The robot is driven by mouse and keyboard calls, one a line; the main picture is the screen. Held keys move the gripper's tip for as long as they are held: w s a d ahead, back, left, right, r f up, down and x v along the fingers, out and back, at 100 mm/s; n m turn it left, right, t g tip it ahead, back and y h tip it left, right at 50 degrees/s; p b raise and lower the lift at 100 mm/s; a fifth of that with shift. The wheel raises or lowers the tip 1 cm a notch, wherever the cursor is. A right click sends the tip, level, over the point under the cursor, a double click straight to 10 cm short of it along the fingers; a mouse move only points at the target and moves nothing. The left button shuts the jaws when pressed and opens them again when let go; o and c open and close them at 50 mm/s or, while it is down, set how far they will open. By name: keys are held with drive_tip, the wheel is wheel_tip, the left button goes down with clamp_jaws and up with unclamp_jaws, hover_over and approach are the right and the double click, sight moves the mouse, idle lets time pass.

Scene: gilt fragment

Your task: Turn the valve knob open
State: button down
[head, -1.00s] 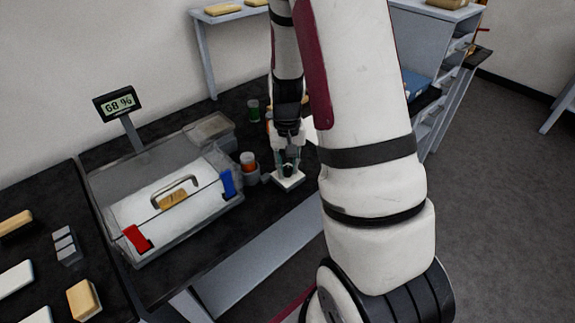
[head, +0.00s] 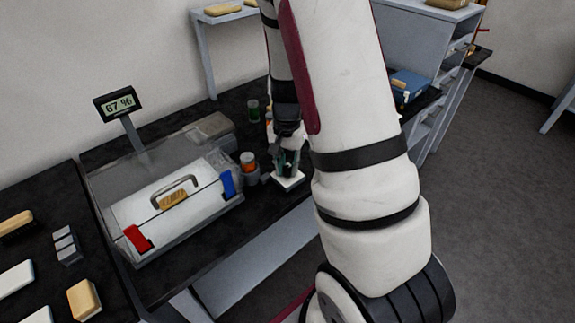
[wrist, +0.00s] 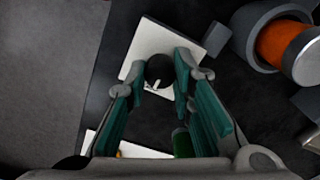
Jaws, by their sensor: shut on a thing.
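The valve knob (wrist: 158,68) is a round black knob with a white pointer mark, on a white square base (wrist: 150,38) in the wrist view. The base also shows in the head view (head: 289,184), on the black bench near its front edge. My gripper (wrist: 162,80) has its teal-lined fingers on both sides of the knob and is shut on it. In the head view my gripper (head: 287,166) points down over the base, and the knob is mostly hidden between the fingers.
A clear case (head: 110,190) with a white handled lid stands left of the base. An orange-filled jar (head: 248,160) in a grey holder is close beside my gripper. A green vial (head: 252,110) stands behind. A small display (head: 118,103) reads 67 %.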

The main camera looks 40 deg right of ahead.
sight(287, 168)
drive_tip(key=c, duration=1.4)
unclamp_jaws()
drive_tip(key=shift+o, duration=0.2)
drive_tip(key=shift+r, duration=0.1)
wheel_tip(287, 168, up, 12)
